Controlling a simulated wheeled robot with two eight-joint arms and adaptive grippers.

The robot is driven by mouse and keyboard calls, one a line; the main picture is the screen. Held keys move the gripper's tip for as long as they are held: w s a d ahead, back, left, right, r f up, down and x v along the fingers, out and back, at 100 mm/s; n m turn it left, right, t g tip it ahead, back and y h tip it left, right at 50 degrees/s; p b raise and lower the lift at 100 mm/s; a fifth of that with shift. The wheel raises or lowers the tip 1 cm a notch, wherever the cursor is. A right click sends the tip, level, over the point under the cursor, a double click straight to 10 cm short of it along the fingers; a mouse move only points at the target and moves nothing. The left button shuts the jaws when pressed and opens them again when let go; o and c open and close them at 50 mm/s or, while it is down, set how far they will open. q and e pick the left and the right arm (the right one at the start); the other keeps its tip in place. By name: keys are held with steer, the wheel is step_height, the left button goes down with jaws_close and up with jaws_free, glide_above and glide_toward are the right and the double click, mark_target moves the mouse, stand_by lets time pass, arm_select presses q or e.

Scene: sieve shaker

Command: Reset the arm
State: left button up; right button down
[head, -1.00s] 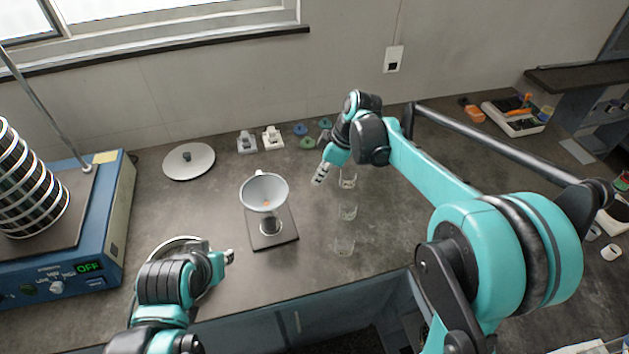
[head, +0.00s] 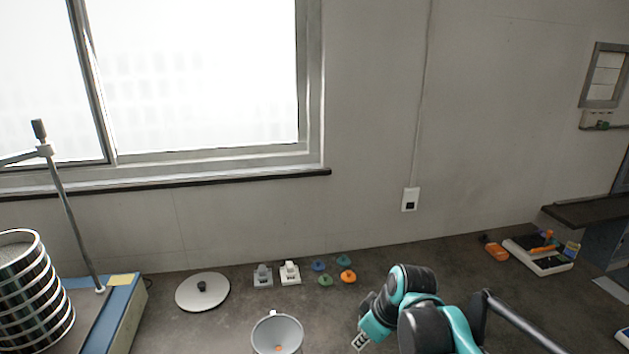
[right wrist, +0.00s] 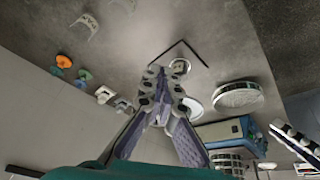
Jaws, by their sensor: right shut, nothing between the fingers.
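My right gripper (head: 359,341) is low in the head view, pointing down and left over the bench, right of the funnel (head: 277,335). In the right wrist view its fingers (right wrist: 163,72) are together with nothing between them; the funnel (right wrist: 180,67) lies beyond their tips. My right arm (head: 410,292) is bent above the bench. My left gripper is outside the head view. A dark and white finger-like part (right wrist: 297,143) at the right edge of the wrist view looks like it, but its opening is unclear.
The blue shaker (head: 120,315) with its sieve stack (head: 35,300) stands at the left. A round lid (head: 202,293), two clips (head: 290,273) and several small coloured pieces (head: 347,276) lie near the wall. A tray (head: 540,257) is far right. Bench between is clear.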

steer(key=s+d+f+m+t+h, duration=0.1)
steer(key=s+d+f+m, duration=0.1)
steer(key=s, duration=0.5)
steer(key=s+d+f+m+t+h, duration=0.1)
steer(key=s+d+f+m+t, duration=0.1)
steer(key=s+d+m, duration=0.3)
steer(key=shift+s+m+t+h+b, duration=0.3)
steer(key=shift+s+m, duration=0.75)
steer(key=shift+m, duration=0.05)
steer(key=shift+d+r, duration=0.1)
